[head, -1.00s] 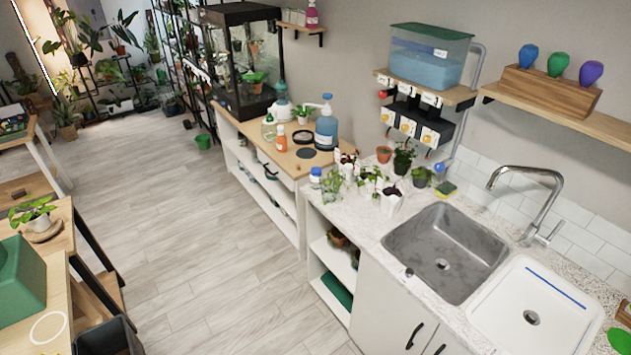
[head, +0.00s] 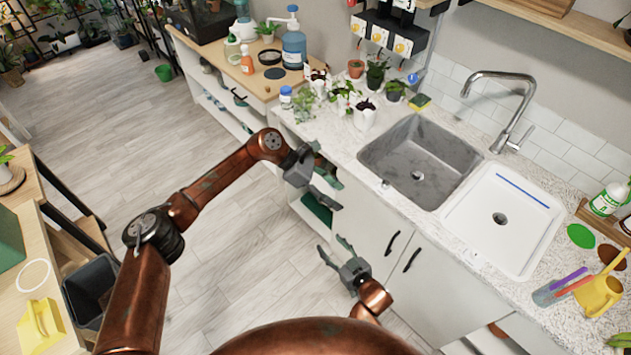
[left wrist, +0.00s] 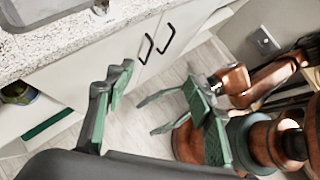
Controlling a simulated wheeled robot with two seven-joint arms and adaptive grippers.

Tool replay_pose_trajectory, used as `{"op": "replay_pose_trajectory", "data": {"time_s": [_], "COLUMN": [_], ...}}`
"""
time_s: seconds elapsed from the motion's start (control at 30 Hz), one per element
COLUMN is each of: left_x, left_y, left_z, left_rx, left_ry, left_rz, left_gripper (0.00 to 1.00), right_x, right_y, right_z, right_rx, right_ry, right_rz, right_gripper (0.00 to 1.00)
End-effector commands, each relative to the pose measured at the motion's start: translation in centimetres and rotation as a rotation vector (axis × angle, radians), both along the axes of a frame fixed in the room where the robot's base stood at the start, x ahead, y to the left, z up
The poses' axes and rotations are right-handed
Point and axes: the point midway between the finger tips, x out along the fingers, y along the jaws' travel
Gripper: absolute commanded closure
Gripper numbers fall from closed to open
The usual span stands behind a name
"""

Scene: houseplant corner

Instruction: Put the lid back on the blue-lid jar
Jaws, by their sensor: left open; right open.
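A small white jar with a blue top (head: 285,97) stands at the left end of the speckled counter in the head view. A separate blue lid cannot be made out for certain. My left gripper (head: 338,193) is open and empty, in front of the counter's cabinets, below and to the right of the jar. Its fingers also show in the left wrist view (left wrist: 110,92). My right gripper (head: 331,246) is open and empty, lower down in front of the white cabinet doors. It also shows in the left wrist view (left wrist: 148,113).
Potted seedlings (head: 362,115) stand right of the jar, before the steel sink (head: 420,160) and white basin (head: 503,215). A blue pump bottle (head: 294,48) stands on the wooden top.

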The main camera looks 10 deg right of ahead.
Motion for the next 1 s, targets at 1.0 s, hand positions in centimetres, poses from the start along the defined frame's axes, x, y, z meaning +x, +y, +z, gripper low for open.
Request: {"op": "replay_pose_trajectory", "data": {"time_s": [1.0], "left_x": [1.3], "left_y": [12.3], "left_z": [7.8], "left_rx": [0.678], "left_ry": [-0.485], "left_rz": [-0.635], "left_gripper": [0.68], "right_x": [-0.5], "right_y": [7.5], "right_z": [18.3], "right_rx": [0.167], "right_ry": [-0.269], "right_rz": [0.140], "right_gripper": [0.68]}}
